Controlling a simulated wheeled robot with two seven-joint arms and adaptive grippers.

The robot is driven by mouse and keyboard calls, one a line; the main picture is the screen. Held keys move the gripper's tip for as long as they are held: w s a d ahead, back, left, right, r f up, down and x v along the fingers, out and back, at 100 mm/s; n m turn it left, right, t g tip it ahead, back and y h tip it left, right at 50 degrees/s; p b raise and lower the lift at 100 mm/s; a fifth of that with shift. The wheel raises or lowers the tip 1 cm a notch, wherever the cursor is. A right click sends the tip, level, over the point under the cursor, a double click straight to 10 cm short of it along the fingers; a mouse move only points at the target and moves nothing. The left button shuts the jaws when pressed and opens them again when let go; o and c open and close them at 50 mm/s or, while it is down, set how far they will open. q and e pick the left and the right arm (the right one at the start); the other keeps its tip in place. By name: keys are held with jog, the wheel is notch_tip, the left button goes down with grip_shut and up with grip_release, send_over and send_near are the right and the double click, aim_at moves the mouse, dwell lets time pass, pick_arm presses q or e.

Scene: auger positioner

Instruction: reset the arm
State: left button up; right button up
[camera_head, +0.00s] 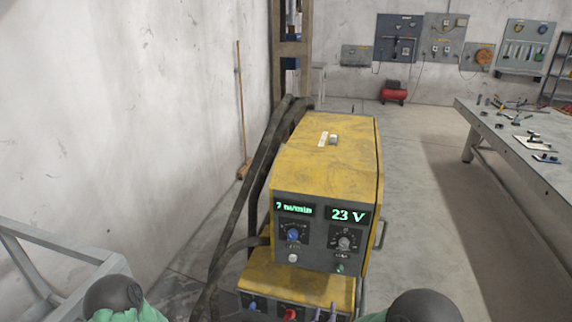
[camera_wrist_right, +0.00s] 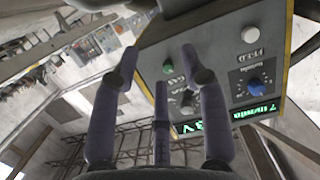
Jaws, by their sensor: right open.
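The yellow welding machine (camera_head: 325,165) stands in the middle of the head view. Its dark front panel has lit displays reading 7 m/min (camera_head: 295,209) and 23 V (camera_head: 348,215). Below them are a blue knob (camera_head: 293,234) and a grey knob (camera_head: 344,243). My right gripper (camera_wrist_right: 158,60) shows in the right wrist view with its fingers spread, empty, in front of the panel. That view shows the panel upside down, with a green button (camera_wrist_right: 168,67) and the blue knob (camera_wrist_right: 255,87). Contact cannot be told. My left gripper is not in view.
Thick dark cables (camera_head: 262,165) hang left of the machine. A grey metal frame (camera_head: 55,262) is at lower left, near the wall. A workbench (camera_head: 525,165) with tools stands at right. The floor (camera_head: 425,190) between machine and bench is clear.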

jog(key=s+a+f+g+y, duration=0.1)
jog(key=s+f+g+y, duration=0.2)
jog(key=f, duration=0.5)
jog(key=s+f+g+y, duration=0.2)
jog(key=s+f+g, duration=0.15)
jog(key=f, duration=0.45)
jog(key=s+a+f+g+y, duration=0.1)
jog(key=s+f+g, duration=0.3)
jog(key=s, duration=0.3)
jog(key=s+a+f+g+y, duration=0.1)
jog(key=s+f+g, duration=0.3)
jog(key=s, duration=0.4)
jog(key=shift+f+m+y, duration=0.3)
jog(key=shift+m+y, duration=0.1)
jog(key=shift+y, duration=0.1)
jog(key=shift+w+d, duration=0.1)
